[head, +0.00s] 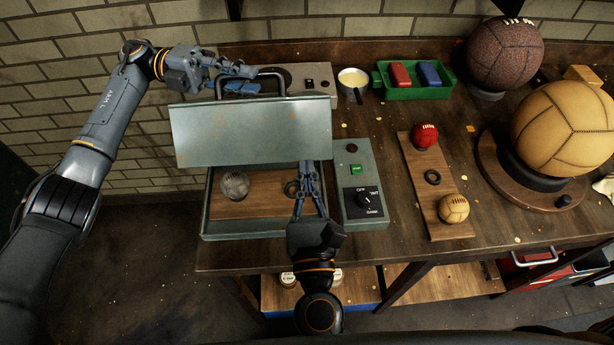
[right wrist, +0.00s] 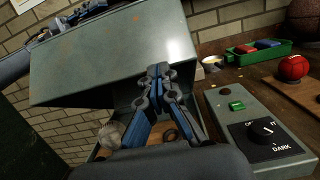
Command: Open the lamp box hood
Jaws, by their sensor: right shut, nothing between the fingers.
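The lamp box (head: 207,215) is grey-green with a wooden floor, and its hood (head: 250,130) is raised and tilted over the open front. The hood also shows in the right wrist view (right wrist: 115,60). A black handle (head: 283,80) stands at the hood's top edge. My left gripper (head: 250,80) is at the handle's left part; whether its fingers grip it is unclear. My right gripper (head: 306,166) is shut and empty, its tips at the hood's lower right edge; the tips also show in the right wrist view (right wrist: 158,70). Contact with the hood is unclear.
Inside the box are a grey ball (head: 235,185) and a dark ring (head: 292,188). A control panel (head: 360,170) with a green button and dial stands right of it. A wooden board (head: 430,200) with two small balls and a green tray (head: 415,92) are further right.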

